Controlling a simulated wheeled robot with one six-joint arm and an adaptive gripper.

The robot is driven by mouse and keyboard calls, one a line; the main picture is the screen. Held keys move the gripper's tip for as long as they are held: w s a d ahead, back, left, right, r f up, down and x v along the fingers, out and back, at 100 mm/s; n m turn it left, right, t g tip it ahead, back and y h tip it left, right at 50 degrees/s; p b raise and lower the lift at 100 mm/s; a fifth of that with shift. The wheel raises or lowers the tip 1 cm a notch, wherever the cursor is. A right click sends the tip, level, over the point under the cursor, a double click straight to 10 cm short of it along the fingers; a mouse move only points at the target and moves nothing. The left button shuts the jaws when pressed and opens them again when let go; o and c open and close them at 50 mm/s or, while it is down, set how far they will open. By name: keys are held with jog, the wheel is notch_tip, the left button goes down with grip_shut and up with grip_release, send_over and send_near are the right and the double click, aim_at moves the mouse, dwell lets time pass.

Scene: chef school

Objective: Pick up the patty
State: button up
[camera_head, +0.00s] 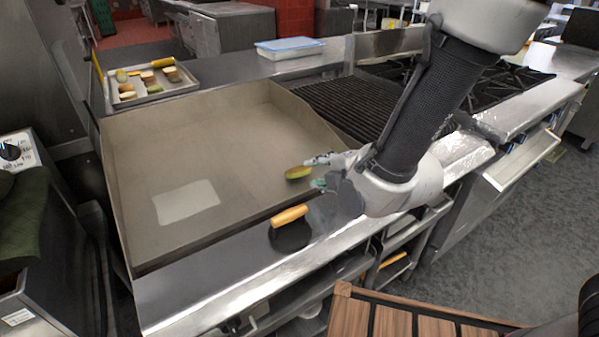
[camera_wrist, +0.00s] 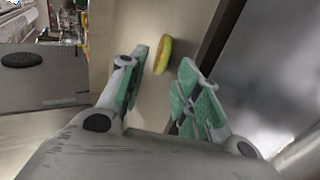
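The likely patty (camera_head: 298,172), a small yellow-green rounded piece with a brownish face, lies on the flat griddle (camera_head: 215,125) near its right side. It also shows in the wrist view (camera_wrist: 163,55), where it appears in the gap just beyond the fingertips. My gripper (camera_head: 319,171) is open, with its green-padded fingers apart and pointing at the piece from the right. In the wrist view my gripper (camera_wrist: 162,76) has nothing between its pads. I cannot tell whether a fingertip touches the piece.
Raised walls edge the griddle. A yellow-handled tool (camera_head: 290,215) with a dark round part lies on the front ledge. A tray (camera_head: 185,88) with several food pieces stands back left. A blue-lidded container (camera_head: 290,46) is behind. Grill grates (camera_head: 345,105) lie right. The griddle's middle is clear.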

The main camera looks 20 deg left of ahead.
aim_at(304, 171)
jog(key=x, duration=0.7)
jog(key=shift+a+f, duration=0.3)
jog(key=shift+a, duration=0.1)
grip_shut()
